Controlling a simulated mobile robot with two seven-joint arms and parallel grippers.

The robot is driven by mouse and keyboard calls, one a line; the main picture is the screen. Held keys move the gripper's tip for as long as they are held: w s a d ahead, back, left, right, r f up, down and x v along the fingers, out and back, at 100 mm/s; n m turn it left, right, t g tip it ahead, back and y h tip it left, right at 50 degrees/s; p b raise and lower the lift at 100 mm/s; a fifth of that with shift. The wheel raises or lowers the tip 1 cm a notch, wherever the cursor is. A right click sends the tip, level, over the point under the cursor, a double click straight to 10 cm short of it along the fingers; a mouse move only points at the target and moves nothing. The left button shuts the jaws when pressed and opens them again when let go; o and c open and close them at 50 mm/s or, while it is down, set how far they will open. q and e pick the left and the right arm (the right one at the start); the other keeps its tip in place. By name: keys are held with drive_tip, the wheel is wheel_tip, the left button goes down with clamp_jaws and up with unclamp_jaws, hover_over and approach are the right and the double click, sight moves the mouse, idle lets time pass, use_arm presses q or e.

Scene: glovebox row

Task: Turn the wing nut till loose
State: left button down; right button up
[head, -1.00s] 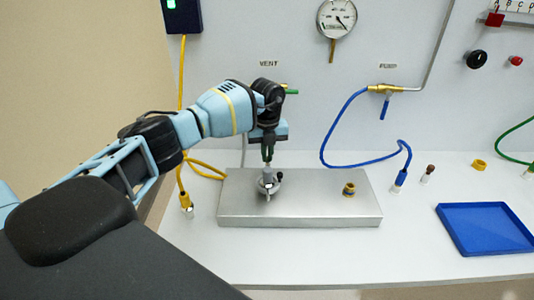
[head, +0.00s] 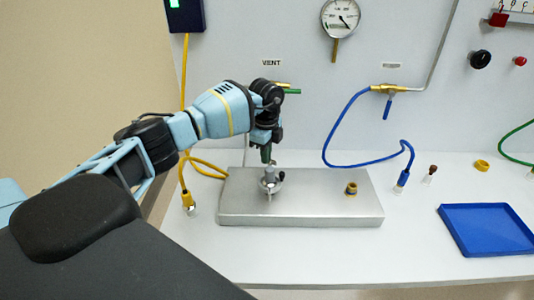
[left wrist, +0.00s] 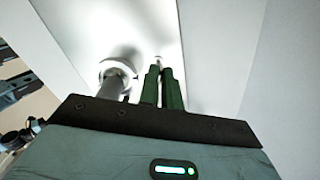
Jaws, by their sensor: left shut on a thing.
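A round metal clamp fitting (head: 269,185) with a grey post and a small dark knob at its side sits on the left part of a steel block (head: 315,205). My left gripper (head: 266,160) points down just behind the post. In the left wrist view its two green fingers (left wrist: 163,75) are close together, beside the fitting's pale ring (left wrist: 115,68). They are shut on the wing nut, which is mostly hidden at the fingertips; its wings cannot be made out. My right gripper is not in view.
A brass fitting (head: 351,188) stands on the block's right part. A yellow cable (head: 204,166) hangs at the left and a blue hose (head: 345,164) at the right. A blue tray (head: 485,228) lies at the far right. The back panel carries a gauge (head: 341,17).

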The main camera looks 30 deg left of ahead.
use_arm(q)
drive_tip(key=n, duration=0.4)
drive_tip(key=shift+s+n, duration=0.3)
drive_tip(key=shift+n, duration=0.4)
drive_tip(key=c, duration=1.6)
unclamp_jaws()
drive_tip(key=shift+r, duration=0.1)
wheel_tip(320, 180, up, 8)
drive_tip(key=shift+f, duration=0.2)
drive_tip(key=shift+f, duration=0.1)
